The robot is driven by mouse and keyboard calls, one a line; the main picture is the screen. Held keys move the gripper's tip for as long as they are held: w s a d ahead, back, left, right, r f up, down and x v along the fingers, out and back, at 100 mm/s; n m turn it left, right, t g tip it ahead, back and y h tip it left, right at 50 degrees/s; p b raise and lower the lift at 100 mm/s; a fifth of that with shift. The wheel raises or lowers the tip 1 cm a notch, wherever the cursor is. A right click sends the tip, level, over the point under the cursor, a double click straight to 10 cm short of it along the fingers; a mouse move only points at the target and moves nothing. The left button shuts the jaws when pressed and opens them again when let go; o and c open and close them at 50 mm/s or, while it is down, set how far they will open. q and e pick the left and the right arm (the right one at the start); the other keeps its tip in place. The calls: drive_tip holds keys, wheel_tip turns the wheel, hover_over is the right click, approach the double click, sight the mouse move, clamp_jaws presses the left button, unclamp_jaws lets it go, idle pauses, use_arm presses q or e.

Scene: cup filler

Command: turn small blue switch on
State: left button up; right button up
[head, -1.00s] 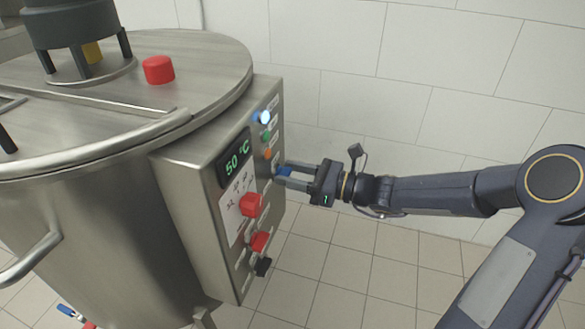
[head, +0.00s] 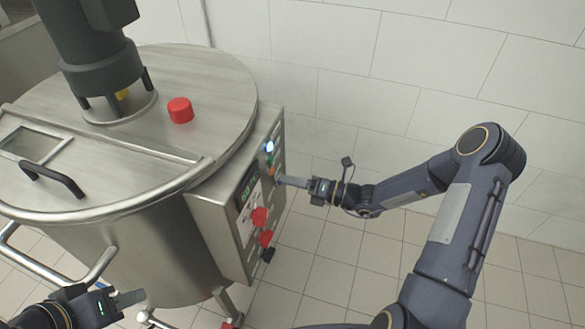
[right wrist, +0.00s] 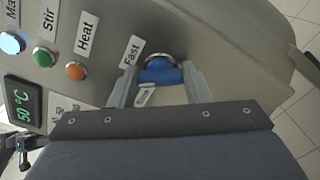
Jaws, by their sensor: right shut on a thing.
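The small blue switch (right wrist: 160,73) is a blue knob in a metal ring on the steel control panel (right wrist: 215,40). A "Fast" label (right wrist: 132,53) is beside it, and another small label below it is hard to read. My right gripper (head: 288,180) is at the panel. In the right wrist view its fingers (right wrist: 163,80) lie on both sides of the blue switch and are shut on it. In the head view the fingers hide the switch. My left gripper (head: 128,299) is low at the left, away from the panel, and its opening is unclear.
A lit white-blue button (right wrist: 12,43), a green button (right wrist: 43,57) and an orange button (right wrist: 75,71) line the panel. The display (right wrist: 22,103) reads 50 °C.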

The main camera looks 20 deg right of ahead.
drive_tip(key=shift+f+m+p, duration=0.1)
drive_tip(key=shift+m+p, duration=2.5)
drive_tip(key=shift+m, duration=0.6)
drive_tip(key=o, duration=1)
drive_tip(key=v, duration=0.7)
drive_tip(key=shift+s+d, duration=0.25)
drive_tip(key=shift+d, duration=0.1)
